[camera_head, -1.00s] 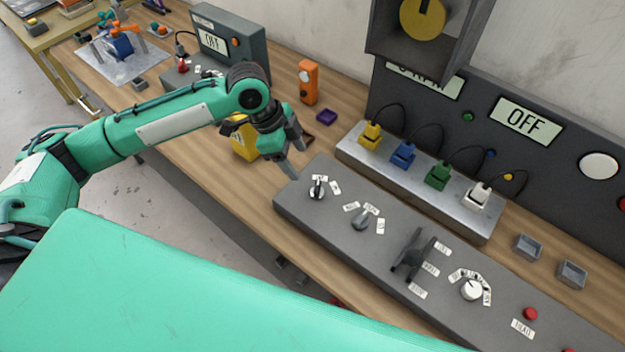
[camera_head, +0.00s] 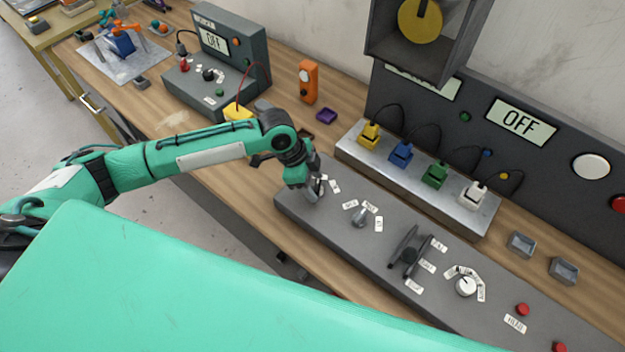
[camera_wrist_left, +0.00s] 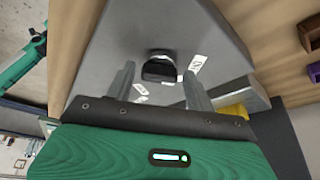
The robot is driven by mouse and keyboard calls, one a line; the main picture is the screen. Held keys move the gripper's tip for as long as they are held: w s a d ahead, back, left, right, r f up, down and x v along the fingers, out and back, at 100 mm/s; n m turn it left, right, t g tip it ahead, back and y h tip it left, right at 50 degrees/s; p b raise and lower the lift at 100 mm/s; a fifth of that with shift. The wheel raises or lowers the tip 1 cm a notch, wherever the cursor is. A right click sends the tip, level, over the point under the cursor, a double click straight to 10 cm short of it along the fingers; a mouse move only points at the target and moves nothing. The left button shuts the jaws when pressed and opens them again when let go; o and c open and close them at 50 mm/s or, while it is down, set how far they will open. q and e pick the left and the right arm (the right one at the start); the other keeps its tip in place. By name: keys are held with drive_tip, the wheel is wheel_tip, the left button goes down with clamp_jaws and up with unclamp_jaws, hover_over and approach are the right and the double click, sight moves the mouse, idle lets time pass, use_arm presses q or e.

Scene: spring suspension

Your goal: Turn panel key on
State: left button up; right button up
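The grey control panel (camera_head: 335,215) runs along the bench front. The panel key (camera_wrist_left: 160,67) is a dark knob on a round base at the panel's left end, shown in the left wrist view with small white labels (camera_wrist_left: 197,63) beside it. My left gripper (camera_wrist_left: 160,82) is open, with one finger on each side of the key and visible gaps between. In the head view the left gripper (camera_head: 313,192) comes down over this end of the panel and largely covers the key. My right gripper is not in view.
Further right on the panel are a grey switch (camera_head: 361,219), a black lever (camera_head: 406,252), a white dial (camera_head: 466,286) and red buttons (camera_head: 522,309). A metal strip (camera_head: 420,197) with coloured plugs lies behind. The display (camera_head: 522,122) reads OFF. A yellow object (camera_head: 238,112) sits behind my left arm.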

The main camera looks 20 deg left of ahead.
use_arm(q)
drive_tip(key=c, duration=0.7)
drive_tip(key=shift+m, duration=0.3)
drive_tip(key=shift+w+m+g, duration=0.15)
drive_tip(key=shift+m+g, duration=0.25)
drive_tip(key=shift+m, duration=0.4)
drive_tip(key=m+g, duration=0.1)
drive_tip(key=m, duration=0.1)
drive_tip(key=shift+w+m, duration=0.15)
drive_tip(key=shift+m, duration=0.15)
drive_tip(key=m, duration=0.1)
drive_tip(key=m+g+b, duration=0.1)
drive_tip(key=m, duration=0.1)
drive_tip(key=shift+w+d+m, duration=0.15)
drive_tip(key=shift+w+m, duration=0.05)
drive_tip(key=shift+m, duration=0.1)
drive_tip(key=shift+w+d+m+g+y+b, duration=0.1)
drive_tip(key=shift+m+g+y+b, duration=0.5)
drive_tip(key=shift+m, duration=1.2)
